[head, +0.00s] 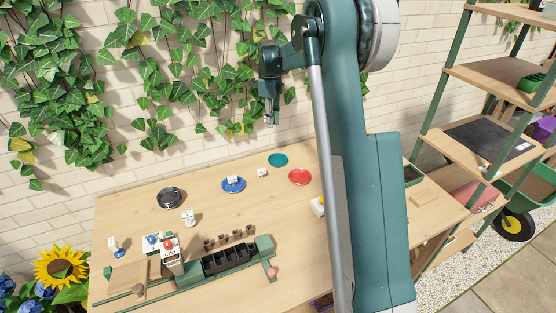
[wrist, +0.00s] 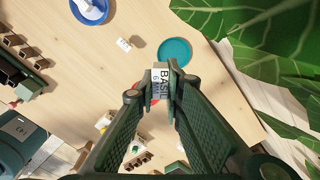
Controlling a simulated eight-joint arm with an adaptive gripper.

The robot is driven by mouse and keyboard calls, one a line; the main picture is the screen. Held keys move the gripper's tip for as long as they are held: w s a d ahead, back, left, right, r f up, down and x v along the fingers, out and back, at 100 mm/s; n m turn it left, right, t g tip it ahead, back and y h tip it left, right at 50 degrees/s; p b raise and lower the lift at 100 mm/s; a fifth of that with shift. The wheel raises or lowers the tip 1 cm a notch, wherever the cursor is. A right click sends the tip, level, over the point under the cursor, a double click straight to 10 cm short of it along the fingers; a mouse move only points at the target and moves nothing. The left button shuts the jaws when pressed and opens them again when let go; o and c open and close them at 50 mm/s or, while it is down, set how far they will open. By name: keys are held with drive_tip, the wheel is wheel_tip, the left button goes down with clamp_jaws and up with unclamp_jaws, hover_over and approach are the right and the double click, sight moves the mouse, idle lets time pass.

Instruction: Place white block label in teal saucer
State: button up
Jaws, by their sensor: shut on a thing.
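My gripper (head: 269,119) is raised above the back of the table. In the wrist view my gripper (wrist: 161,88) is shut on a white block label (wrist: 160,80), which reads "BASIL" with part of a second line. The teal saucer (head: 278,160) lies flat and empty near the table's back edge, below my gripper. In the wrist view the teal saucer (wrist: 174,52) shows just beyond the held label, which is apart from it. The label's lower part is hidden by the fingers.
A red saucer (head: 300,177) lies right of the teal one. A blue saucer (head: 233,185) with a white block on it stands left. Another small white block (head: 262,172) lies between. A black dish (head: 171,198) and a black tray (head: 228,259) are farther left and front.

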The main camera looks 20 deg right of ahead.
drive_tip(key=w+d+f, duration=0.1)
drive_tip(key=d, duration=0.4)
hover_over(280, 161)
wheel_tip(280, 161, down, 10)
drive_tip(key=shift+s+a+f, duration=0.15)
drive_tip(key=shift+f, duration=0.4)
drive_tip(key=shift+f, duration=3.1)
drive_tip(key=shift+f, duration=0.1)
drive_tip(key=shift+f+b, duration=0.45)
drive_tip(key=shift+f, duration=1.35)
drive_tip(key=shift+f, duration=0.2)
